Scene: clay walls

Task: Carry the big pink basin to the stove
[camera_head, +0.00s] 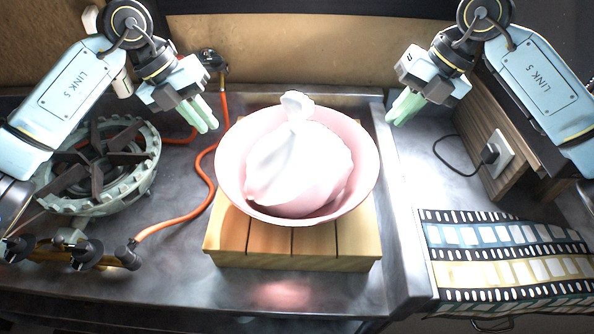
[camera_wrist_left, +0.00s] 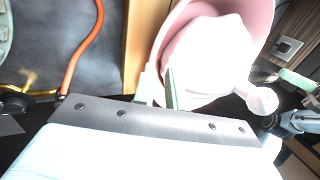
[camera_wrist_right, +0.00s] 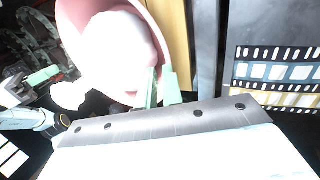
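The big pink basin (camera_head: 228,170) stands upright on a slatted wooden board (camera_head: 270,240) in the middle of the counter. A white, rounded mass (camera_head: 300,165) fills much of it and rises above the rim. The stove (camera_head: 105,165), a round green burner with dark grates, is at the left. My left gripper (camera_head: 203,118) is in the air up and left of the basin, apart from it. My right gripper (camera_head: 402,106) is in the air up and right of the basin, also apart. The fingers of each look close together; both seem empty. The basin also shows in the left wrist view (camera_wrist_left: 262,14) and right wrist view (camera_wrist_right: 152,22).
An orange hose (camera_head: 205,180) runs along the counter between the stove and the board. A film-strip patterned cloth (camera_head: 505,258) lies at the right. A socket (camera_head: 497,153) with a plugged black cable is on a wooden side panel. A wall stands behind.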

